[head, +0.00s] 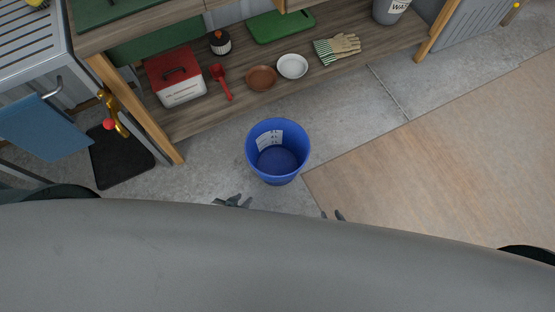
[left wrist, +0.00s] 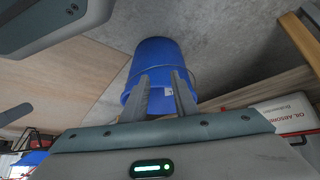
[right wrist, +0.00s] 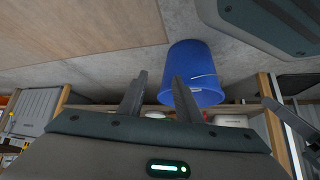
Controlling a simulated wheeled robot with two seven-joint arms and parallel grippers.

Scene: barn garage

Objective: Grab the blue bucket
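The blue bucket (head: 263,165) stands upright and empty on the concrete floor, with a white label on its inner wall. My left gripper (head: 238,201) is open and empty, low in the head view, just nearer to me than the bucket and slightly left. In the left wrist view the bucket (left wrist: 158,62) is straight ahead, beyond the spread fingers (left wrist: 160,85). My right gripper (head: 333,215) is mostly hidden behind my body in the head view. In the right wrist view its fingers (right wrist: 155,90) are apart with nothing between them, and the bucket (right wrist: 193,65) is ahead and to the right.
Behind the bucket is a low wooden shelf (head: 210,118) holding a red-and-white box (head: 175,78), a red tool (head: 220,80), a brown bowl (head: 261,78), a white bowl (head: 292,66) and gloves (head: 338,47). A black mat (head: 120,160) lies left. Floor right of the bucket is clear.

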